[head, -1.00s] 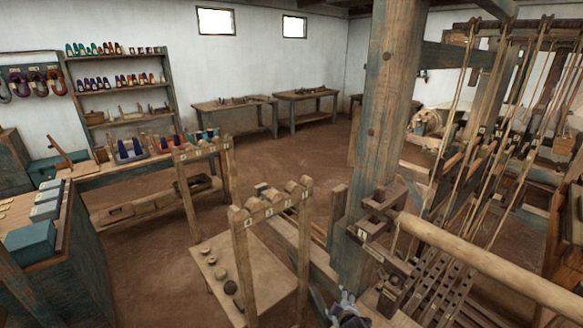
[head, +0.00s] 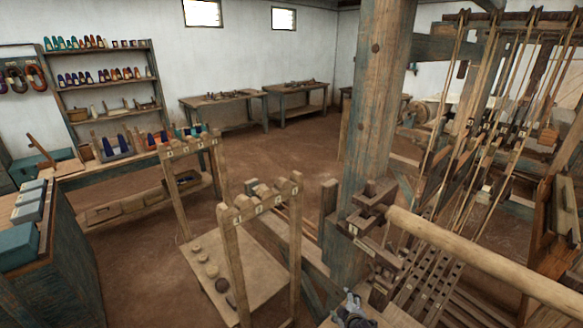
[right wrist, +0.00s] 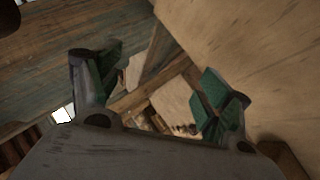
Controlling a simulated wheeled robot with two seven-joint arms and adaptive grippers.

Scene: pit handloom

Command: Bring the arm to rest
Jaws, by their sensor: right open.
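My right gripper (head: 352,308) shows at the bottom edge of the head view, low beside the foot of the thick wooden post (head: 374,140) and left of the loom's slatted part. In the right wrist view its two green-padded fingers (right wrist: 160,90) stand wide apart with nothing between them. Wooden beams and pale boards lie beyond the fingers. My left gripper is not in view.
A small wooden stand (head: 236,262) with numbered pegs stands left of the gripper. The loom's round beam (head: 480,258) runs to the right. Teal boxes (head: 20,246) sit on a bench at left. Bare floor (head: 140,260) lies between.

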